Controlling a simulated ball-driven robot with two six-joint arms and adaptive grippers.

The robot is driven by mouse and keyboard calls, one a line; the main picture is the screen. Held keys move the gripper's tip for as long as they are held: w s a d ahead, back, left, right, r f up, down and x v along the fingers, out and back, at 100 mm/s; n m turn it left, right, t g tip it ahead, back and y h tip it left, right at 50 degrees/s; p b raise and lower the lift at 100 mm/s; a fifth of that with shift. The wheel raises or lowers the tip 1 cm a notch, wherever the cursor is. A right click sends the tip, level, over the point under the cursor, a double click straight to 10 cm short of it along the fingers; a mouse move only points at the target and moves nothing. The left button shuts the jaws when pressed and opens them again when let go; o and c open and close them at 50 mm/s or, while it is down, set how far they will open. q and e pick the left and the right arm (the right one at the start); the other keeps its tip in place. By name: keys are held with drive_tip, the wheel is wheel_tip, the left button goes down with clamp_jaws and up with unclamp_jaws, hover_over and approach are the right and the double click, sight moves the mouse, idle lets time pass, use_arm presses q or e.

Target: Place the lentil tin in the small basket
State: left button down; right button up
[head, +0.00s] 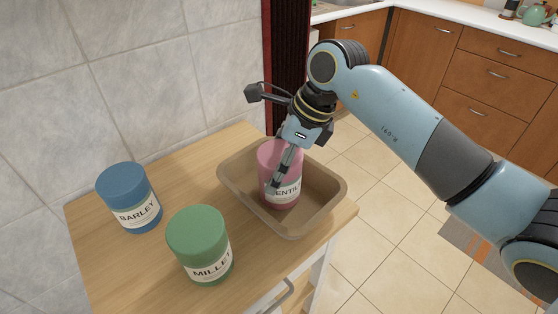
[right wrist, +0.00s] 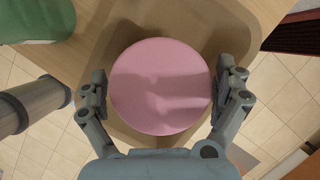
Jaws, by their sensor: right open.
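The pink lentil tin (head: 283,192) stands upright inside the small tan basket (head: 330,208) on the wooden cabinet top. My right gripper (head: 285,170) is above and around the tin, hiding part of it. In the right wrist view the tin's round pink lid (right wrist: 161,86) lies between the two fingers of the gripper (right wrist: 165,95). The fingers are open, with a small gap on each side of the lid. The basket's bottom (right wrist: 200,32) shows around the lid. My left gripper is not in view.
A blue barley tin (head: 127,195) and a green millet tin (head: 198,240) stand left of the basket. The green one also shows in the right wrist view (right wrist: 35,18). A tiled wall (head: 150,70) is behind. The basket is near the cabinet's right edge.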

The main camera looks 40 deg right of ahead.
drive_tip(key=shift+r, duration=0.1)
drive_tip(key=b+v, duration=0.1)
drive_tip(key=v, duration=1.1)
